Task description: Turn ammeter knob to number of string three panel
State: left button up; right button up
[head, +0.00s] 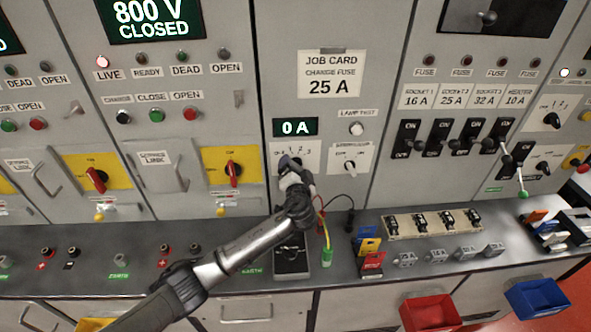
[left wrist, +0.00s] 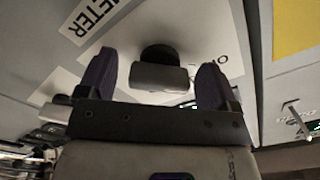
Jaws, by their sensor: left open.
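The ammeter knob (left wrist: 160,75) is dark, on a white plate in the left wrist view. In the head view my left gripper covers most of it, under the green "0 A" display (head: 295,127). My left gripper (head: 290,165) is open, with one finger on each side of the knob. Whether the fingers touch it cannot be told. The plate's numbers (head: 299,150) are partly covered, so I cannot read the knob's setting. A string panel display (head: 150,15) reads "800 V CLOSED"; its number is not visible. My right gripper is not in view.
A second knob (head: 350,165) sits close to the right, below the lamp test button (head: 356,129). A red handle (head: 233,172) on yellow is to the left. Below, the counter holds a meter (head: 291,258) with leads and coloured cards (head: 371,243).

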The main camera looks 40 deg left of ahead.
pick_arm(q)
jog(key=c, duration=0.9)
